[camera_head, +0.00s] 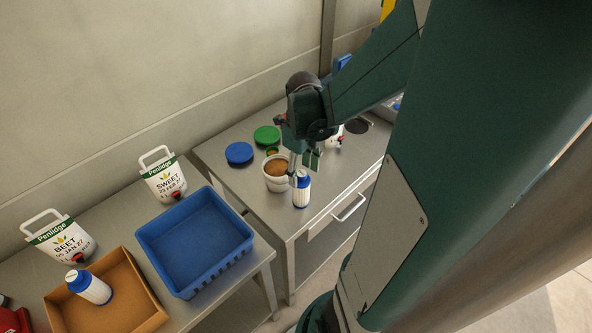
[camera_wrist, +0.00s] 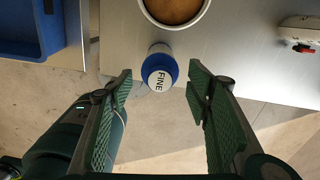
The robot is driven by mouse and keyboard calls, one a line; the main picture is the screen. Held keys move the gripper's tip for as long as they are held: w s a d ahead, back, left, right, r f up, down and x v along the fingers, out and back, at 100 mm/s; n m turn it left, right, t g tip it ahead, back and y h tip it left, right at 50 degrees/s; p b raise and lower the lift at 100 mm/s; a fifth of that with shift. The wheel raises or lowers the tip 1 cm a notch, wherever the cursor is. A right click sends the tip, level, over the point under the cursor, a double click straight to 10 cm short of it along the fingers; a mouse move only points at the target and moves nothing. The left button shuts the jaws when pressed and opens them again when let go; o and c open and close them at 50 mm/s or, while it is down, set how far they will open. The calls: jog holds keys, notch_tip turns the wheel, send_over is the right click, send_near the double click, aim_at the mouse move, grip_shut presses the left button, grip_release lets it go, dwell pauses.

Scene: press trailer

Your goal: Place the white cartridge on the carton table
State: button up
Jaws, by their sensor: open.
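A white cartridge (camera_head: 301,192) with a blue top stands upright near the front edge of the right-hand steel table. In the wrist view, its blue top (camera_wrist: 159,66) carries a white disc reading "FINE". My gripper (camera_head: 304,168) is above and close to this cartridge. In the wrist view its open fingers (camera_wrist: 159,80) are on either side of the cartridge, with gaps visible on both sides. A similar white and blue cartridge (camera_head: 90,288) lies tilted in the brown carton (camera_head: 128,314) on the left table (camera_head: 195,311), the carton table.
A tub of brown contents (camera_head: 275,180) stands just behind the standing cartridge. Blue (camera_head: 239,153) and green (camera_head: 266,135) lids lie farther back. A blue crate (camera_head: 160,262) and two white jugs (camera_head: 164,179) occupy the left table. A gap separates the tables.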

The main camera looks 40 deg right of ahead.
jog(key=shift+r, duration=0.45)
dwell(0.5)
jog(key=shift+w+a+r+n, duration=0.15)
jog(key=shift+a+r+n, duration=0.2)
jog(key=shift+n, duration=0.15)
jog(key=a+r+n+t, duration=0.3)
jog(key=a+r+n, duration=0.4)
jog(key=a+n, duration=0.5)
jog(key=a+r+n+t, duration=0.4)
jog(key=a+r+n, duration=0.4)
jog(key=n, duration=1.3)
jog(key=a, duration=0.4)
jog(key=shift+w+a, duration=0.15)
jog(key=shift+w, duration=0.15)
